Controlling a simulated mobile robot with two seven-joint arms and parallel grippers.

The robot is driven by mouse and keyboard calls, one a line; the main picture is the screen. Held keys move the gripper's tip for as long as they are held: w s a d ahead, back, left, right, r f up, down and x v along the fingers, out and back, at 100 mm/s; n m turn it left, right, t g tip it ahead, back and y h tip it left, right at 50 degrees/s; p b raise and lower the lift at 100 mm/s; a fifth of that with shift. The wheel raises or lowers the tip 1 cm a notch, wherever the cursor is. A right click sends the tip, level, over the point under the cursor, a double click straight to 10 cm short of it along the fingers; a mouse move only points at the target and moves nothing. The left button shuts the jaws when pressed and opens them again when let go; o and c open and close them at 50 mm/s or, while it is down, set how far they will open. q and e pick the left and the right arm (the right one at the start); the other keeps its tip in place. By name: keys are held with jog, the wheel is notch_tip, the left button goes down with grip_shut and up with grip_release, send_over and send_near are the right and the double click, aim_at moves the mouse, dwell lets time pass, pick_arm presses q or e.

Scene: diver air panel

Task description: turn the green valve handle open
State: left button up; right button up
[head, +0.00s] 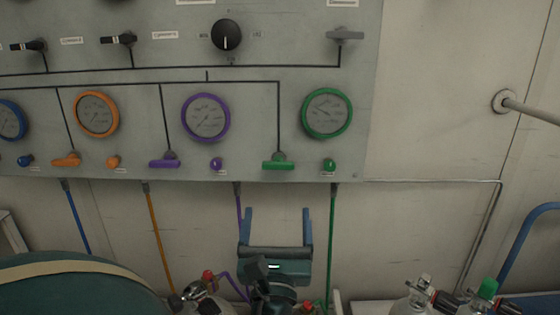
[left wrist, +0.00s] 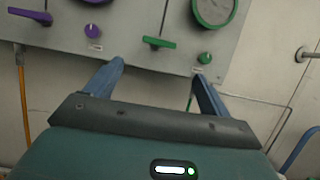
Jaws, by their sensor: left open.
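The green valve handle (head: 278,165) is a flat bar lying level on the lower edge of the grey panel, below and left of the green-rimmed gauge (head: 326,113). It also shows in the left wrist view (left wrist: 159,43). A round green knob (head: 329,165) sits to its right. My left gripper (head: 276,214) is open and empty, with its blue fingers pointing up just below the panel edge. In the left wrist view the fingers (left wrist: 158,70) spread to either side below the handle, apart from it. My right gripper is not in view.
A purple valve handle (head: 164,163) and an orange one (head: 66,160) sit left on the grey panel (head: 250,140). Coloured hoses, such as the green hose (head: 333,235), hang below. Gas cylinders (head: 415,300) stand at the lower right. A wall rail (head: 530,110) juts out at right.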

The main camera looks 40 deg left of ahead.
aim_at(278, 168)
pick_arm(q)
jog(key=x, duration=0.4)
jog(key=p+x, duration=0.1)
jog(key=x, duration=0.2)
jog(key=p+x, duration=0.1)
jog(key=x, duration=0.3)
jog(key=shift+w+a+r, duration=0.1)
jog(key=shift+a+r, duration=0.1)
jog(key=shift+r, duration=0.2)
jog(key=shift+w+a+r+p, duration=0.2)
jog(key=shift+w+a+p, duration=0.15)
jog(key=shift+w+a, duration=0.2)
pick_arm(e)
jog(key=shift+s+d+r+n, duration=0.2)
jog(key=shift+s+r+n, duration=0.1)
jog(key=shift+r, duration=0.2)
pick_arm(q)
jog(key=shift+d, duration=0.1)
jog(key=c, duration=1)
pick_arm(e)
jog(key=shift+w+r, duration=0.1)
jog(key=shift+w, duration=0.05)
